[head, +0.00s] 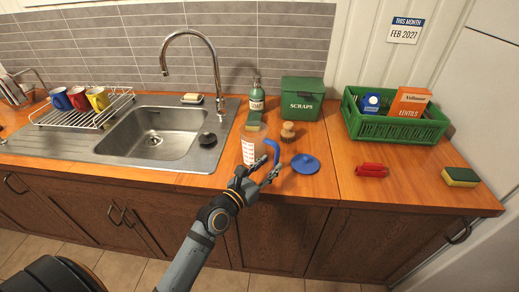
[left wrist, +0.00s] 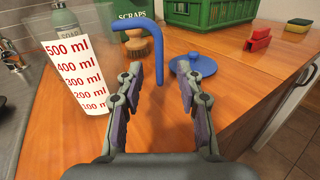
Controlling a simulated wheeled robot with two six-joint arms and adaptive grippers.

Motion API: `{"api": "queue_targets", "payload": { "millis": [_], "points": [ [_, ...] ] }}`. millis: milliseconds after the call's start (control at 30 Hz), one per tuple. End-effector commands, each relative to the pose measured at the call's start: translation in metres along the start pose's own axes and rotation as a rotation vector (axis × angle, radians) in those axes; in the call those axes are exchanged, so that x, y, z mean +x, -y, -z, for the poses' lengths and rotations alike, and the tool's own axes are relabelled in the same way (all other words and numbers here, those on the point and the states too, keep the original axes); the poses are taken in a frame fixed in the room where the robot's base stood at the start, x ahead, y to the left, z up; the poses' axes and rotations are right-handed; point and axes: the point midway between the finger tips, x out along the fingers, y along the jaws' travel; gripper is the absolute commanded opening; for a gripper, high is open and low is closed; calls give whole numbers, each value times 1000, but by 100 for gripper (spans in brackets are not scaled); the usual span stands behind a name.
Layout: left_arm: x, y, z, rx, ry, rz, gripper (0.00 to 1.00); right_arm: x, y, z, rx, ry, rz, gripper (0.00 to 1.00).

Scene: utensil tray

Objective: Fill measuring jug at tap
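The measuring jug (head: 250,151) is clear with red markings and a blue handle (head: 272,153). It stands on the wooden counter, right of the sink. My left gripper (head: 262,172) is open just in front of the jug. In the left wrist view the jug (left wrist: 77,82) is at the left, and the blue handle (left wrist: 157,55) hangs between the open fingertips (left wrist: 160,75), apart from both. The tap (head: 191,34) arches over the steel sink (head: 150,133). My right gripper is out of view. I cannot see water in the jug.
A blue lid (head: 305,163) lies right of the jug. Behind are a brush (head: 288,131), a soap bottle (head: 256,98) and a scraps box (head: 303,97). A black plug (head: 207,139) rests by the sink. A green crate (head: 398,128) and red clip (head: 371,170) are further right.

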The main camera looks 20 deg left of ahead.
Motion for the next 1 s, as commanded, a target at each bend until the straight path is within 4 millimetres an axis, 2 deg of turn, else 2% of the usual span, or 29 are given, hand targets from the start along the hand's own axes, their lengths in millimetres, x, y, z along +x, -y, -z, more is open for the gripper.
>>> {"api": "queue_targets", "payload": {
  "millis": [33,133,333,567,667,867,1000],
  "points": [
    [3,0,0,-1,1,0,37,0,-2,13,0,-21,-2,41],
    [18,0,0,-3,4,-1,37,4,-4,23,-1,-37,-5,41],
    [48,-1,0,-1,1,-2,37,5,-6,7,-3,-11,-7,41],
    [51,-1,1,0,-2,-2,37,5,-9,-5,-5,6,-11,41],
    [51,-1,1,0,-2,-2,27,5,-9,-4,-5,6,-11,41],
    [51,-1,1,0,-1,-2,0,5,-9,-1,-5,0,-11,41],
    [51,-1,1,0,-1,-2,0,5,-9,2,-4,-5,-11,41]
  ]
}}
